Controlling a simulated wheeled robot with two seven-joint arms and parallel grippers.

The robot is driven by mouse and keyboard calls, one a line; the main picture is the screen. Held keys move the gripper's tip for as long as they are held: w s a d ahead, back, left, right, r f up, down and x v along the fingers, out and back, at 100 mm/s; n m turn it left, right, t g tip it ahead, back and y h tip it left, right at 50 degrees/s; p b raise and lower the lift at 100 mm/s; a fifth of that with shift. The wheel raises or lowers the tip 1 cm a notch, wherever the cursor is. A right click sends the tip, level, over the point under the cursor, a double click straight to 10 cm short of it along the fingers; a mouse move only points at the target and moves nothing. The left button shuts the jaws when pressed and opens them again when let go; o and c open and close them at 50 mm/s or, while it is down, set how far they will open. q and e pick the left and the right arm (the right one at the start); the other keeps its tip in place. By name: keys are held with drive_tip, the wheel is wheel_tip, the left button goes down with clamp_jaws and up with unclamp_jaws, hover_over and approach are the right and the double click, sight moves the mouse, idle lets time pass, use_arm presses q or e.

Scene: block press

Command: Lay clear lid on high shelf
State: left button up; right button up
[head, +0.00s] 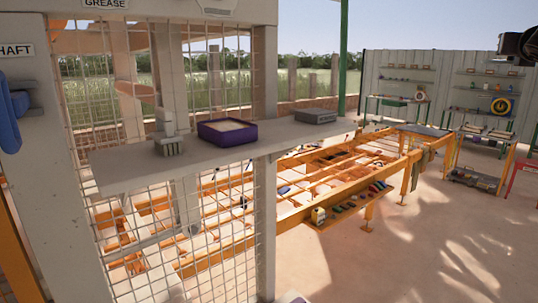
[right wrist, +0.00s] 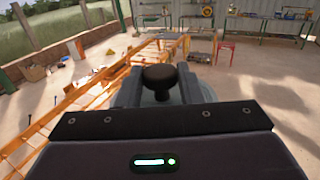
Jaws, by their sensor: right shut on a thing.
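The high shelf (head: 225,155) is a pale grey board in front of a wire mesh panel in the head view. On it stand a grey block-like fitting (head: 168,138), a purple open box (head: 227,132) with pale contents and a flat grey box (head: 315,116). In the right wrist view my right gripper (right wrist: 160,90) is shut on the dark knob of the clear lid (right wrist: 208,91). The lid's see-through edge shows beside the fingers; most of it is hidden. The shelf is not in the wrist view. My left gripper is in neither view.
The shelf's front left stretch is bare. Beyond are orange steel frames (head: 290,215) with small items, benches (head: 480,150) along the back wall, and open floor at right.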

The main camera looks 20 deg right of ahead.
drive_tip(key=s+d+f, duration=0.1)
drive_tip(key=s+d, duration=0.1)
drive_tip(key=shift+s+d+f, duration=0.15)
drive_tip(key=shift+d+f, duration=0.25)
drive_tip(key=w+a+f+n+t+y, duration=0.1)
drive_tip(key=w+a+f+y, duration=0.1)
drive_tip(key=w+a+f, duration=0.7)
drive_tip(key=w+a+f+n+t+y, duration=0.1)
drive_tip(key=w+a+f+n, duration=0.1)
drive_tip(key=w+a+f, duration=0.65)
drive_tip(key=w+a+f+n+t+y, duration=0.25)
drive_tip(key=w+a+f+y, duration=0.3)
drive_tip(key=a+f, duration=0.8)
drive_tip(key=s+a+f+n+y, duration=0.25)
drive_tip(key=s+a+f, duration=0.25)
drive_tip(key=a+f, duration=0.4)
drive_tip(key=s+a+f+n+y, duration=0.1)
drive_tip(key=s+a+f+y, duration=0.2)
drive_tip(key=s+a+f, duration=0.35)
drive_tip(key=shift+s+a+f+h, duration=0.45)
drive_tip(key=shift+s+a+f, duration=0.85)
drive_tip(key=shift+s+a, duration=2.65)
drive_tip(key=shift+s+a+f+h, duration=0.45)
drive_tip(key=shift+s+a+f, duration=0.8)
drive_tip(key=shift+s+a, duration=2.7)
wheel_tip(320, 180, down, 14)
drive_tip(key=s+d+b, duration=0.2)
drive_tip(key=b, duration=1.1)
drive_tip(key=shift+r+b, duration=0.15)
drive_tip(key=shift+b, duration=0.2)
